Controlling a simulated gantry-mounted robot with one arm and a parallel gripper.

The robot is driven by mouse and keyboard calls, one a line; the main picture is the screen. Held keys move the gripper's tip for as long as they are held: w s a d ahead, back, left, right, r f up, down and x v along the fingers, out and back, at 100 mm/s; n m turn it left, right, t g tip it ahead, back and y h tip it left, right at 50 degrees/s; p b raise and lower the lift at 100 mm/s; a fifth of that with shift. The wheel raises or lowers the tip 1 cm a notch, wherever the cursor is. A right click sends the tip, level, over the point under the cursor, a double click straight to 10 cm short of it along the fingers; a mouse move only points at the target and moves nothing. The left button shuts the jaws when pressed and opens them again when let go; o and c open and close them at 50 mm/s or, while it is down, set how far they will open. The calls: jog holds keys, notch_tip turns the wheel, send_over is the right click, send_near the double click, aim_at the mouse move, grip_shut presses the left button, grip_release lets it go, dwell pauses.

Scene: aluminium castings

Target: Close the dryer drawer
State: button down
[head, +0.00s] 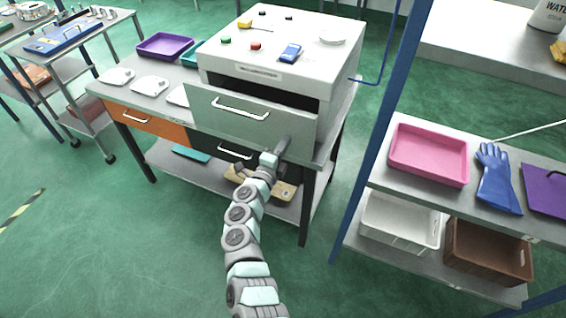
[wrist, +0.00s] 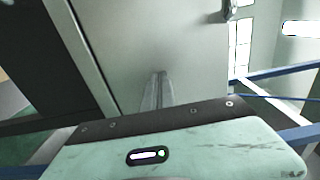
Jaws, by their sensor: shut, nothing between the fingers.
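The dryer (head: 265,55) is a white box on the grey workbench. Its grey drawer (head: 200,107) with a silver handle (head: 240,109) stands out from the body, with a dark gap above its front. My gripper (head: 283,146) is at the lower right part of the drawer front, with its fingers shut and empty. In the wrist view the drawer front (wrist: 190,60) fills the middle, and my fingertips (wrist: 160,78) are against it or very near it; I cannot tell if they touch. The handle shows at the top right of that view (wrist: 229,10).
An orange drawer (head: 150,124) and a dark drawer with a handle (head: 235,151) are under the bench top. A blue post (head: 375,130) and a shelf with a pink tray (head: 430,155) and blue glove (head: 497,180) stand at right.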

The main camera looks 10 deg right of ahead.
jog(key=b+x, duration=0.6)
jog(key=x, duration=0.2)
jog(key=shift+w+d, duration=0.1)
jog(key=shift+w, duration=0.1)
jog(key=shift+f, duration=0.1)
jog(key=shift+s+f, duration=0.1)
jog(key=shift+f, duration=0.15)
